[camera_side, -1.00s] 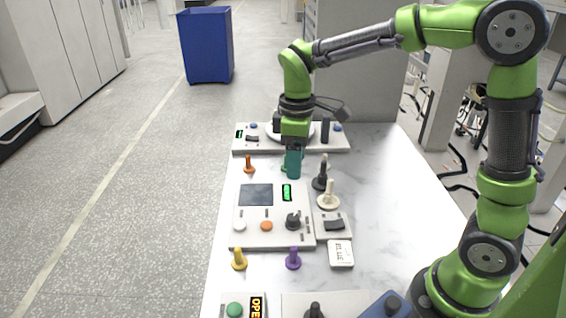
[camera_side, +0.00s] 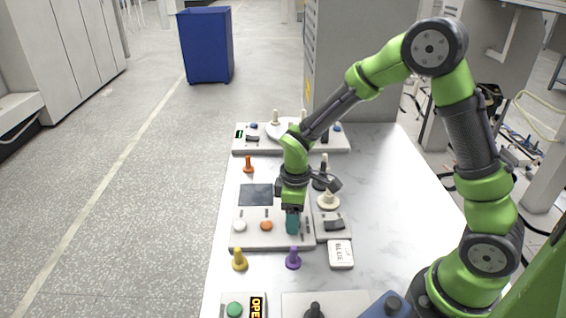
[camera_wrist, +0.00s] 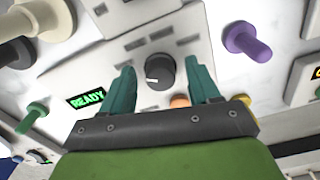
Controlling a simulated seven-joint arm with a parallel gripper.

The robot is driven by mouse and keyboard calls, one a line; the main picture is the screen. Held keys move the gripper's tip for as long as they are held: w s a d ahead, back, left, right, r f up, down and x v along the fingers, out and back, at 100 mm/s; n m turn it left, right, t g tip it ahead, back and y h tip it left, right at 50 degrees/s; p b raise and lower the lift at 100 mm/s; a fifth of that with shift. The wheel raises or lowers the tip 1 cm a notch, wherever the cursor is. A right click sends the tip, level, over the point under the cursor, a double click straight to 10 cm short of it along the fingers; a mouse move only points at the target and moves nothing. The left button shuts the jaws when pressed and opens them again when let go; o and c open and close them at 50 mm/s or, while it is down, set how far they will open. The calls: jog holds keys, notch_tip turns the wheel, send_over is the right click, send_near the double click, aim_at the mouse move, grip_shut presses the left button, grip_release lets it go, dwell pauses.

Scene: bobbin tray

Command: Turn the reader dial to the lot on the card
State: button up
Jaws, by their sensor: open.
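The reader (camera_side: 237,245) is a pale panel with a dark screen, a white button and an orange button. Its dark round dial (camera_wrist: 159,72) with a white pointer mark shows in the wrist view, and the gripper hides it in the side view. My gripper (camera_side: 292,226) is over the dial; in the wrist view its teal fingers (camera_wrist: 163,80) are open, one on each side of it. I cannot tell whether they touch it. A green display (camera_wrist: 87,98) reads READY.
A purple peg (camera_side: 293,258) and a yellow peg (camera_side: 239,259) stand in front of the reader, an orange peg (camera_side: 248,164) behind it. A side panel with a black switch (camera_side: 334,225) adjoins it. The table's right side (camera_side: 400,200) is clear.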

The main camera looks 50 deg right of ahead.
jog(key=shift+f, duration=0.15)
jog(key=shift+c, duration=0.4)
jog(key=c, duration=1)
jog(key=shift+o, duration=0.2)
jog(key=shift+m, duration=0.3)
jog(key=m, duration=0.3)
jog(key=shift+a, duration=0.1)
jog(key=shift+m, duration=2.1)
jog(key=o, duration=1)
